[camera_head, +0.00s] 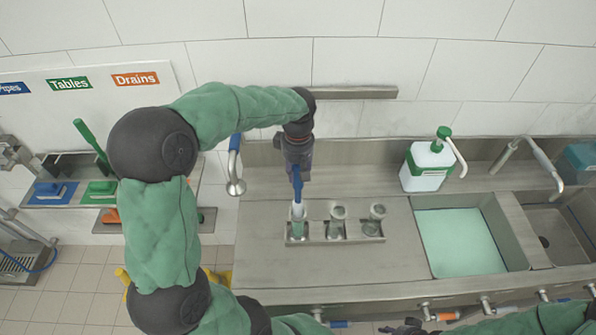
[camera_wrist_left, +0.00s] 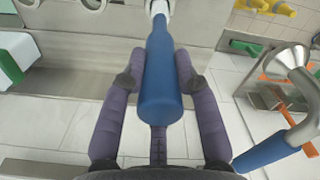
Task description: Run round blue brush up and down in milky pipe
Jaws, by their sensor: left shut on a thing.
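My left gripper (camera_head: 297,165) is shut on the blue handle of the round brush (camera_head: 297,187) above the steel counter. The handle (camera_wrist_left: 161,85) also shows between the purple fingers in the left wrist view. The brush points down, and its lower end is at the leftmost milky pipe (camera_head: 297,229). How deep the brush sits in the pipe is hard to tell. My right gripper cannot be made out; only part of that arm shows at the bottom right.
A white and green pump bottle (camera_head: 428,163) stands on the counter right of the pipes. A sink basin with pale green liquid (camera_head: 461,242) lies further right. The front counter is clear.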

